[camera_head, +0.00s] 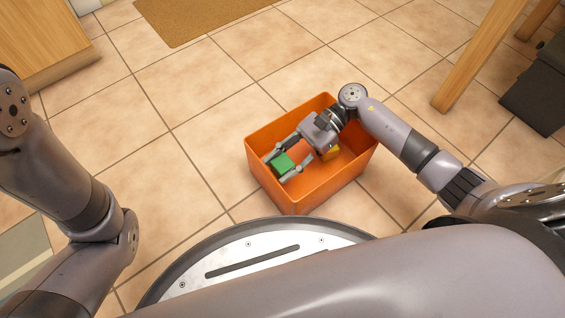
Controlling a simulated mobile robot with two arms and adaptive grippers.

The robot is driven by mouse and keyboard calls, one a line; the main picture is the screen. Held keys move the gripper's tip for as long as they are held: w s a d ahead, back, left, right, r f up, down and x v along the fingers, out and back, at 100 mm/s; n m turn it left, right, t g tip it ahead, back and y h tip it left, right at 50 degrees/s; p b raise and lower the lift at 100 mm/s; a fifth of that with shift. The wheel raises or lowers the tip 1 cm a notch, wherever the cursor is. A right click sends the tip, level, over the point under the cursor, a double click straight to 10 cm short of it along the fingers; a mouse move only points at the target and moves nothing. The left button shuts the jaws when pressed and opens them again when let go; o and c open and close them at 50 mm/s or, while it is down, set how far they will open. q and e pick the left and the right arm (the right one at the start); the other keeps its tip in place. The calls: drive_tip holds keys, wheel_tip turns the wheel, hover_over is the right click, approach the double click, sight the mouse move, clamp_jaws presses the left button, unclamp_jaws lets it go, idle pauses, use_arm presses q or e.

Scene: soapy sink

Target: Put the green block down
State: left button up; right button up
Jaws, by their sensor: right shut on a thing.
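The green block (283,163) is in the head view, between the fingers of my right gripper (287,165). The right gripper is shut on it. Block and fingers are over or inside the orange bin (321,190), near its left end; I cannot tell whether the block touches the bin's floor. My left arm comes in at the left edge, but its gripper is not in view.
A brown mat (200,18), a wooden leg (478,58) and a dark object (540,92) are farther off.

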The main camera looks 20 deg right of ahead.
drive_tip(key=shift+f, duration=0.5)
drive_tip(key=o, duration=1.1)
drive_tip(key=shift+o, duration=0.2)
drive_tip(key=shift+r, duration=0.25)
drive_tip(key=d+r+p, duration=0.1)
drive_tip(key=w+d+r+p, duration=0.1)
drive_tip(key=d, duration=0.1)
drive_tip(key=shift+d+r+p, duration=0.15)
drive_tip(key=shift+r+p, duration=0.15)
drive_tip(key=shift+r, duration=0.1)
drive_tip(key=p, duration=0.3)
approach(285, 161)
drive_tip(key=shift+w+d+f, duration=0.1)
drive_tip(key=shift+w+d, duration=0.05)
drive_tip(key=shift+d, duration=0.4)
